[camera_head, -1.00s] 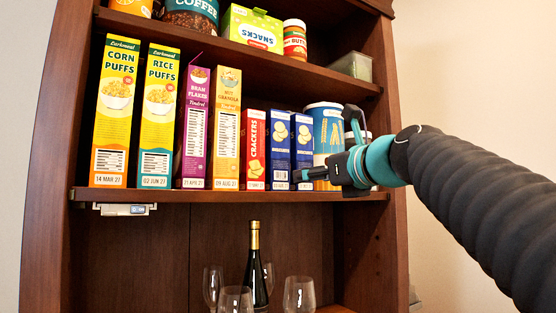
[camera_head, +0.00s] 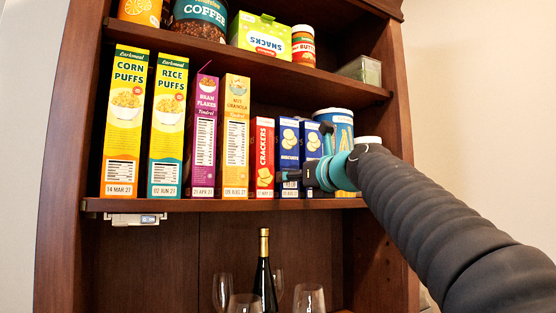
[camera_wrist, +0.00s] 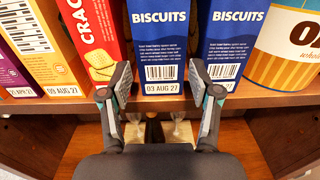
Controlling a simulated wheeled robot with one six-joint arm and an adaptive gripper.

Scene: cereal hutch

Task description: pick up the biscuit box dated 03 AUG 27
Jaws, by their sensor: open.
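Two blue biscuit boxes stand upright side by side on the middle shelf. In the wrist view the left biscuit box (camera_wrist: 160,45) reads 03 AUG 27 on its bottom label. I cannot tell whether the fingertips touch the box.
A red crackers box (camera_wrist: 92,40) stands close on the left, with little gap. An oats canister (camera_wrist: 290,45) is to the right. Cereal boxes (camera_head: 168,125) fill the shelf's left side. Below the shelf (camera_head: 230,205) stand a dark bottle (camera_head: 264,275) and several glasses.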

